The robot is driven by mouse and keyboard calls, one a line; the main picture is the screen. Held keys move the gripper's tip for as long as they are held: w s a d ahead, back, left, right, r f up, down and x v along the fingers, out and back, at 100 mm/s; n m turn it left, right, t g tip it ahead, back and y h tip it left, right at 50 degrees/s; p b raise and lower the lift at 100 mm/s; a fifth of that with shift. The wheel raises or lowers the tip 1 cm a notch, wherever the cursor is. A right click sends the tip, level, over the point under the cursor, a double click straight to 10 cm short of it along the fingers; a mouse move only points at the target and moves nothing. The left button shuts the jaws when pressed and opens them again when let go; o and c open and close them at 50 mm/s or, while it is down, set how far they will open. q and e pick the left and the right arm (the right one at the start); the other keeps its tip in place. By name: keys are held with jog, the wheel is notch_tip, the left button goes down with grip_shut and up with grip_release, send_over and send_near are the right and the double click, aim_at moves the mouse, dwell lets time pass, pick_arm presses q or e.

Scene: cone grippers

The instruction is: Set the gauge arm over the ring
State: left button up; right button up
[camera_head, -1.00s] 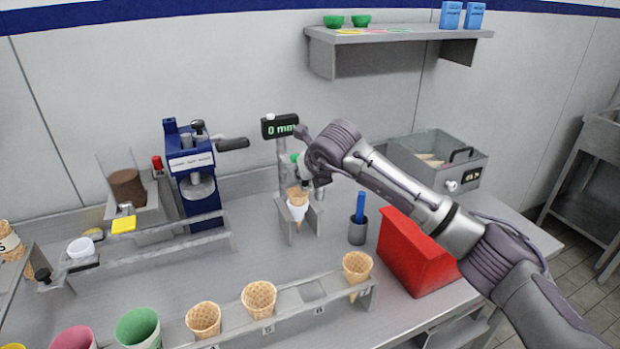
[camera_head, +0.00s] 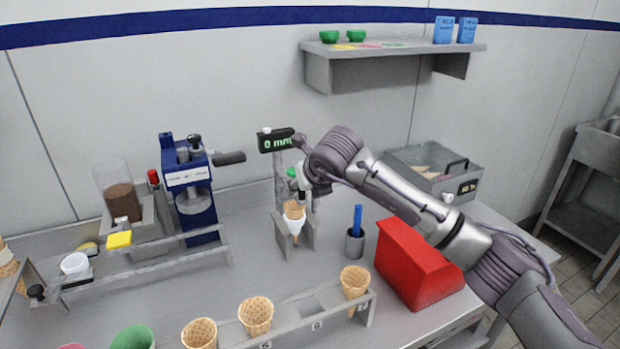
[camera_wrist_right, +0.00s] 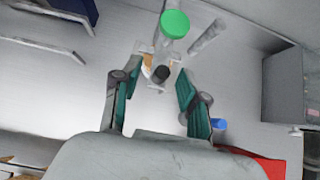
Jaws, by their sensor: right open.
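The gauge (camera_head: 276,141) stands at the back of the counter, its display reading 0 mm on a grey post. Its green knob (camera_head: 292,173) also shows in the right wrist view (camera_wrist_right: 174,24). In front of the post, a waffle cone (camera_head: 294,210) sits upright in a grey stand (camera_head: 308,234); the ring itself is hard to make out. My right gripper (camera_head: 303,188) is just above the cone, beside the gauge. In the right wrist view its fingers (camera_wrist_right: 158,75) are apart, with a dark-tipped cylinder between them, partly over the cone. I cannot tell whether they touch it. My left gripper is not in view.
A blue machine (camera_head: 190,185) with a handle stands left of the gauge. A rack (camera_head: 300,315) with several cones runs along the front.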

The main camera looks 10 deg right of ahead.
jog(key=v, duration=0.9)
jog(key=shift+s, duration=0.15)
